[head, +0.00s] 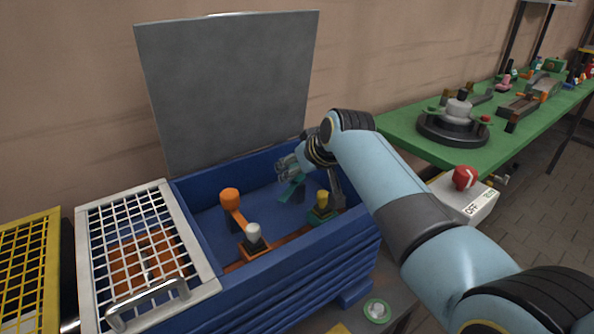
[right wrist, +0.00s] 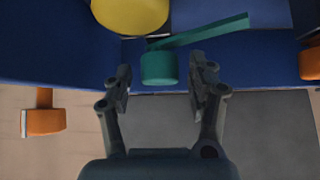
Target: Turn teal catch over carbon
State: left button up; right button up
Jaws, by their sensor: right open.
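The teal catch (head: 292,191) is inside the blue open box (head: 300,283), partly hidden by my right gripper (head: 288,170). In the right wrist view the teal catch (right wrist: 158,68) has a round knob with a flat bar slanting away to the right. My right gripper (right wrist: 162,84) is open, its fingers on either side of the knob. I cannot tell whether they touch it. A yellow-topped piece on a green base (head: 321,210) stands near the catch; its yellow top (right wrist: 130,12) shows at the upper edge. I cannot tell which part is the carbon. My left gripper is not in view.
An orange catch (head: 230,200) and a white-knobbed block (head: 253,236) stand in the box. A grey lid (head: 235,90) stands raised behind. A white mesh cover (head: 145,250) is at left. A red-knobbed switch box (head: 465,195) and green table (head: 410,125) lie right.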

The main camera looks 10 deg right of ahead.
jog(key=shift+w+a+f, duration=0.1)
jog(key=shift+w+f, duration=0.1)
jog(key=shift+w, duration=0.05)
grip_shut()
dwell(0.3)
